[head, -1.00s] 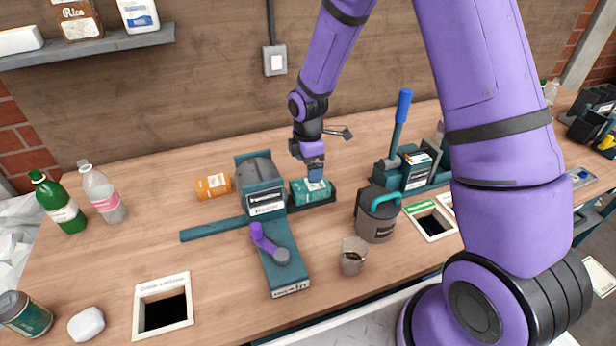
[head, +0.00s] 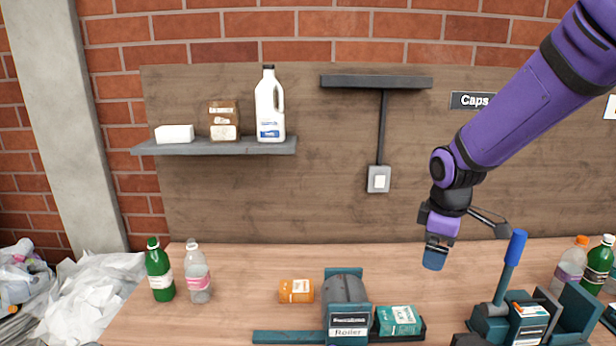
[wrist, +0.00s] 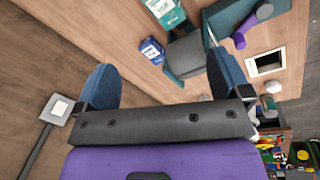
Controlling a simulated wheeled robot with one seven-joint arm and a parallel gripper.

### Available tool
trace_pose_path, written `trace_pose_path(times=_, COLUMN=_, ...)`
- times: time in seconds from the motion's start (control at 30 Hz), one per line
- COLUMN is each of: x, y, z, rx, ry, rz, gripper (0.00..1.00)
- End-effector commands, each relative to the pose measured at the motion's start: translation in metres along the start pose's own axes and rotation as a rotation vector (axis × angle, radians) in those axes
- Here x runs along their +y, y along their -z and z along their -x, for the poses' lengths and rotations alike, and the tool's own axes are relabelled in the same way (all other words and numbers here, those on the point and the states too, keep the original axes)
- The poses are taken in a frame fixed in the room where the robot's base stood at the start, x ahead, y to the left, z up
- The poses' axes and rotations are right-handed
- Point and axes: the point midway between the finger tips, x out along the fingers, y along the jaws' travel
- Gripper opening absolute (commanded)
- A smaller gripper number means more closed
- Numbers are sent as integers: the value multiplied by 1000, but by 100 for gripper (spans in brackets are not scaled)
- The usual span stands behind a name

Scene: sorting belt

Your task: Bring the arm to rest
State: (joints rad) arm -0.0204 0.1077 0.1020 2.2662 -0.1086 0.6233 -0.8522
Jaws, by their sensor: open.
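My gripper (head: 435,258) hangs from my purple arm in the head view, above the workbench (head: 235,270) and in front of the wooden back panel. It is apart from everything on the bench. In the wrist view, its two blue fingers (wrist: 160,85) stand wide apart with nothing between them. The teal box (head: 398,320) rests on the dark tray beside the roller machine (head: 346,305), below and left of my gripper.
A lever device with a blue handle (head: 511,265) stands right of my gripper. An orange can (head: 296,291) and bottles (head: 197,275) are on the bench at left. A shelf (head: 215,147) holds a milk jug (head: 270,105). The air around my gripper is clear.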

Motion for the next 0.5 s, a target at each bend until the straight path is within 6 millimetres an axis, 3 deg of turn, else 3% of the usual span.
trace_pose_path(times=0.03, x=-4, y=-7, z=17, rx=9, ry=-20, rz=-48, gripper=96)
trace_pose_path(times=0.2, x=-23, y=-30, z=62, rx=38, ry=-62, rz=-229, gripper=96)
trace_pose_path(times=0.5, x=-67, y=-73, z=127, rx=116, ry=-117, rz=-548, gripper=96)
